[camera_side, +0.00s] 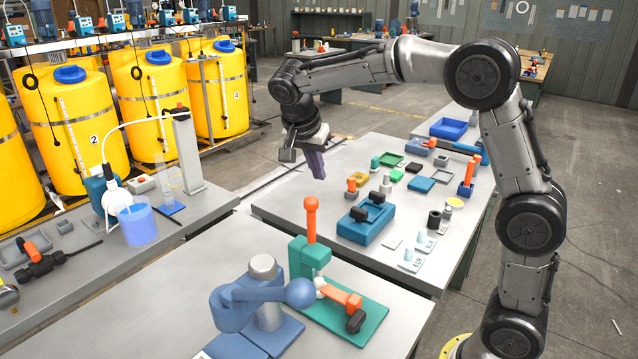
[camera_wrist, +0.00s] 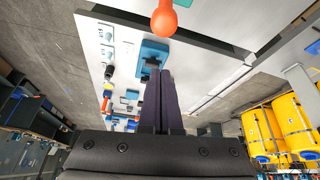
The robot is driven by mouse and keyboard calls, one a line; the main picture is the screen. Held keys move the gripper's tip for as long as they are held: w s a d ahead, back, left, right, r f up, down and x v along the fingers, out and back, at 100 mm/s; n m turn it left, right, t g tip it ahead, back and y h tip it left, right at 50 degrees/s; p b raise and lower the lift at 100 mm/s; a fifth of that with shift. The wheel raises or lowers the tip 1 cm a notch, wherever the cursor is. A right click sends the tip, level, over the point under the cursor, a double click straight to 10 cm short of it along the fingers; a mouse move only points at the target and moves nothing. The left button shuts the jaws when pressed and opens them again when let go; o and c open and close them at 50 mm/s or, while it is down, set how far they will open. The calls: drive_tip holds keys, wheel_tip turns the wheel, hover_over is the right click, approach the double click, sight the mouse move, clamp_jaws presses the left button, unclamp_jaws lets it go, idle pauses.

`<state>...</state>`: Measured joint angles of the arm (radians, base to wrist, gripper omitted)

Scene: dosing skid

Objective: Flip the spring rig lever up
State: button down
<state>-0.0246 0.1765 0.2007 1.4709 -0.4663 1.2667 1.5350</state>
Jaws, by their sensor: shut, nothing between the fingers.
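An orange lever (camera_side: 311,220) with a rounded knob stands upright on a green clamp-like rig (camera_side: 314,254). The rig is on a green base plate (camera_side: 362,318) on the near table, and I take it to be the spring rig. A lower orange bar (camera_side: 340,294) with a black tip reaches out low to the right. My gripper (camera_side: 318,178) is shut and empty, with its dark purple fingers pointing down. In the side view it shows just above the knob, with a gap. In the wrist view the orange knob (camera_wrist: 164,20) is beyond my fingertips (camera_wrist: 160,72), apart from them.
A blue jointed fixture (camera_side: 262,298) with a ball end stands close left of the rig. A second table (camera_side: 290,205) behind holds a blue tray device (camera_side: 365,224) and several small parts. Yellow tanks (camera_side: 68,125) and a bench with a blue beaker (camera_side: 137,224) are at left.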

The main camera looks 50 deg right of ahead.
drive_tip(key=v, duration=0.6)
drive_tip(key=shift+a+r, duration=0.25)
drive_tip(key=shift+a, duration=0.2)
drive_tip(key=shift+s+d, duration=0.1)
drive_tip(key=s+r+n+t+y, duration=0.1)
drive_tip(key=s+r, duration=0.1)
drive_tip(key=s, duration=0.5)
drive_tip(key=s+r+n+t+y, duration=0.1)
drive_tip(key=s+r, duration=0.2)
drive_tip(key=s, duration=0.5)
drive_tip(key=s+a+f+n+t+y, duration=0.2)
drive_tip(key=s+a+f+n, duration=0.3)
drive_tip(key=s+f+n, duration=0.6)
drive_tip(key=shift+f+n+t+y, duration=0.4)
drive_tip(key=shift+f+n+y, duration=0.2)
drive_tip(key=shift+f+n, duration=0.6)
drive_tip(key=shift+r, duration=0.2)
